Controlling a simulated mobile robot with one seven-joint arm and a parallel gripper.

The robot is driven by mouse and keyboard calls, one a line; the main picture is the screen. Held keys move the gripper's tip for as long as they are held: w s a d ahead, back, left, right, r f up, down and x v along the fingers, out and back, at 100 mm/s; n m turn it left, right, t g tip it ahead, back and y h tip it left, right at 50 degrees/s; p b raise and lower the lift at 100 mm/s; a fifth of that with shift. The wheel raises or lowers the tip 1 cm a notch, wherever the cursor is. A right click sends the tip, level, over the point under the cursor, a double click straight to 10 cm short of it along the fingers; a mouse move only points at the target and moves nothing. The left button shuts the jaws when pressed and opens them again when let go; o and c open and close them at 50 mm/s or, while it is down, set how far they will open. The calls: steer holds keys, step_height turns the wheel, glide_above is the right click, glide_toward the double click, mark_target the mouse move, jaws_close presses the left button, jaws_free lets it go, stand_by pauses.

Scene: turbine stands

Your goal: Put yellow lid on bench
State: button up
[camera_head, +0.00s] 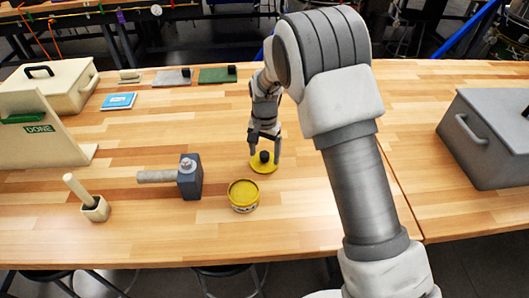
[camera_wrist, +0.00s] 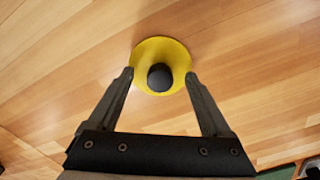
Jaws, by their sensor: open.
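The yellow lid (camera_head: 259,168) is a flat yellow disc with a black knob, lying on the wooden bench (camera_head: 325,215) in the head view. It also shows in the wrist view (camera_wrist: 174,51), with its dark knob in the middle. My gripper (camera_head: 264,156) is at the lid in the head view. In the wrist view my gripper's fingers (camera_wrist: 160,74) are open and spread on both sides of the lid's near part, with the knob between and slightly beyond the tips. I cannot tell whether the fingers touch the lid.
An open round tin (camera_head: 243,196) with yellow contents stands just in front of the lid. A dark block with a grey cylinder (camera_head: 189,178) and a small pot with a stick (camera_head: 95,207) are to the left. A grey case (camera_head: 490,140) is at the right.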

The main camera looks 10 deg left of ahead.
mark_target(265, 154)
steer(key=shift+r+p, duration=1.8)
steer(key=shift+r, duration=1.5)
steer(key=shift+r, duration=0.1)
steer(key=s+d+r+n+t+y, duration=0.1)
steer(key=s+d+r, duration=0.3)
steer(key=d+r, duration=0.45)
steer(key=s+d+r+t, duration=0.1)
steer(key=s+d+r, duration=0.3)
steer(key=r, duration=0.7)
steer(key=s+d+r+n+t, duration=0.1)
steer(key=s+d+r, duration=0.1)
steer(key=s+d, duration=0.4)
steer(key=s+d+r+n+t+h, duration=0.1)
steer(key=s+d+r+t, duration=0.1)
steer(key=s+d, duration=0.4)
steer(key=s+r, duration=0.1)
steer(key=s, duration=0.4)
steer(key=shift+s+t, duration=0.3)
steer(key=shift+s, duration=0.1)
steer(key=shift+r, duration=0.1)
